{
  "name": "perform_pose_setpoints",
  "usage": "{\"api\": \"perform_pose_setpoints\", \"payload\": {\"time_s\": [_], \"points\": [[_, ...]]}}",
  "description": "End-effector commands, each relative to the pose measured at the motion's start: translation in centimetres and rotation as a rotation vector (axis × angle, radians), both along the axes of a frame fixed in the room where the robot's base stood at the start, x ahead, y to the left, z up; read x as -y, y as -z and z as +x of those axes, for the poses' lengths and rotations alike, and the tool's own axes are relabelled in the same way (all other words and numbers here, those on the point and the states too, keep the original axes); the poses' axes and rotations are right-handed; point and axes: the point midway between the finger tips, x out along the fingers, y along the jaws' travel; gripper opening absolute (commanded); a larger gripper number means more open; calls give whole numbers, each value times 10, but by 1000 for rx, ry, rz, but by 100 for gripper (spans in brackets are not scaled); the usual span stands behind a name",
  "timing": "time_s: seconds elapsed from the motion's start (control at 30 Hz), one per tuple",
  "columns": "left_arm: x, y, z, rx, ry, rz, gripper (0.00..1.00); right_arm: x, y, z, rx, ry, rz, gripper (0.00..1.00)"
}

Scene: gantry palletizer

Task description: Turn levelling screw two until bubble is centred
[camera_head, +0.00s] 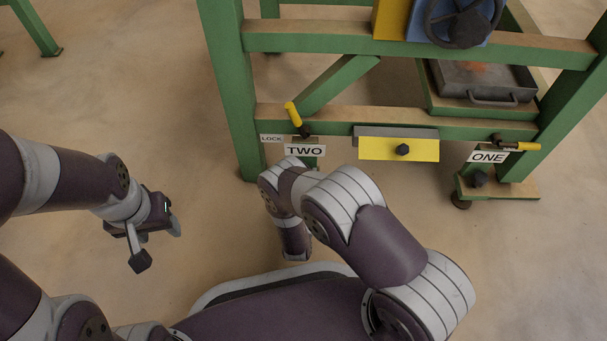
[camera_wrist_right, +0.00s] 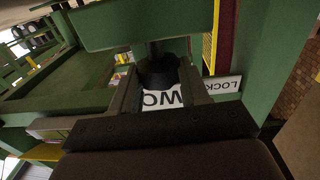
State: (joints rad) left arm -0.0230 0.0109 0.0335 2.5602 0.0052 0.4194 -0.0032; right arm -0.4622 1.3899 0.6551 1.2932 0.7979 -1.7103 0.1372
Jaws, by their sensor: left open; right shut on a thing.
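In the right wrist view, my right gripper (camera_wrist_right: 158,76) is shut on the dark knob of levelling screw two (camera_wrist_right: 159,70), under a green beam. The white TWO label (camera_wrist_right: 172,98) shows upside down behind the fingers. In the head view, the TWO label (camera_head: 304,150) hangs on the green frame, and my own arm hides the right gripper and the screw. A yellow lock lever (camera_head: 293,114) stands tilted above the label, beside a LOCK sign (camera_head: 271,139). My left gripper (camera_head: 158,244) is open and empty, away from the frame. I cannot make out a bubble in either view.
At the right, label ONE (camera_head: 488,157) has a horizontal yellow lever (camera_head: 522,146) and a dark screw knob (camera_head: 479,179). A yellow plate (camera_head: 380,148) with a black knob sits between. A metal tray (camera_head: 485,82) stands behind.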

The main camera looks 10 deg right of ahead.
Motion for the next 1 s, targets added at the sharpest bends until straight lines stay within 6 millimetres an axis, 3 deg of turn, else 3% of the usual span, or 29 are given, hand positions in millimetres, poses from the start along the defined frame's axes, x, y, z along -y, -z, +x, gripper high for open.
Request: {"api": "perform_pose_setpoints", "payload": {"time_s": [0.03,0.13,0.53,0.57,0.6,0.63,1.0], "points": [[0,-11,0,1,0,0,54,3,-6,0,-3,-34,1,15],[0,-15,0,1,0,0,54,4,-4,0,-2,-114,1,15],[0,-16,0,0,0,0,54,3,-1,-1,1,-177,2,15],[0,-16,0,0,0,0,54,3,-1,-1,1,-177,2,52],[0,-16,0,0,0,0,54,3,-1,-1,1,-177,2,65],[0,-16,0,0,0,0,54,3,-1,-1,1,-177,2,71],[0,-15,0,1,0,0,54,2,0,1,-1,-177,3,71]]}}
